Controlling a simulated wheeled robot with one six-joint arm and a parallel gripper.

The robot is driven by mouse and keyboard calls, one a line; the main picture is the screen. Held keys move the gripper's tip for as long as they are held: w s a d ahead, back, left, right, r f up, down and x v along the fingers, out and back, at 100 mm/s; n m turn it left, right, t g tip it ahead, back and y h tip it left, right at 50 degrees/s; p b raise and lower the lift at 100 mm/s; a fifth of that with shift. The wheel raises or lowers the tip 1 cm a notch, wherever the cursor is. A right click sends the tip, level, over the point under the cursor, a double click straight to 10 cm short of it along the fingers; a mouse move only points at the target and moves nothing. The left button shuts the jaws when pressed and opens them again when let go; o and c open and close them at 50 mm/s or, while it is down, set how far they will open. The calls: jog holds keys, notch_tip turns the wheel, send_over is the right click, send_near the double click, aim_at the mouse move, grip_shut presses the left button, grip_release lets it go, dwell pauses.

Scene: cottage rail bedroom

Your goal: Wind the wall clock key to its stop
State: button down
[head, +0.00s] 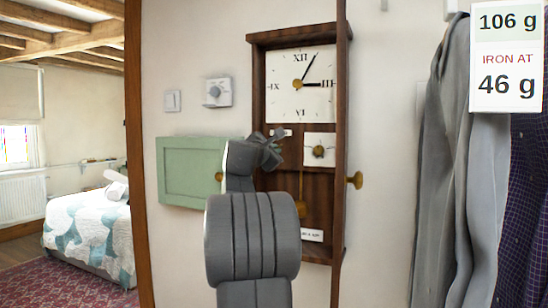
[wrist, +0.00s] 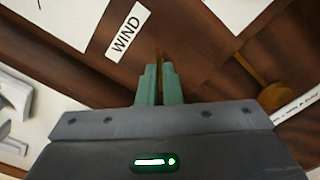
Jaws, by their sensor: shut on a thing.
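The wall clock (head: 258,80) is a tall dark wooden case with a cream dial (head: 300,84) on the wall ahead. My gripper (head: 277,137) is at the case below the dial in the head view. In the wrist view, its green fingers (wrist: 159,84) are shut on a thin brass key (wrist: 161,58), seen nearly edge-on between the tips. A white label reading WIND (wrist: 127,31) is on the brown wood beside it. In the head view my gripper hides the key, and how far it is turned cannot be told.
A brass pendulum bob (wrist: 266,68) hangs near the gripper. A white plate with a brass knob (head: 318,152) is right of it. A green cabinet (head: 190,172) is left; grey clothes (head: 470,150) hang far right.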

jog(key=shift+f+n+b, duration=0.1)
jog(key=shift+n+b, duration=6.65)
jog(key=shift+n, duration=7.85)
jog(key=c, duration=1.6)
grip_release()
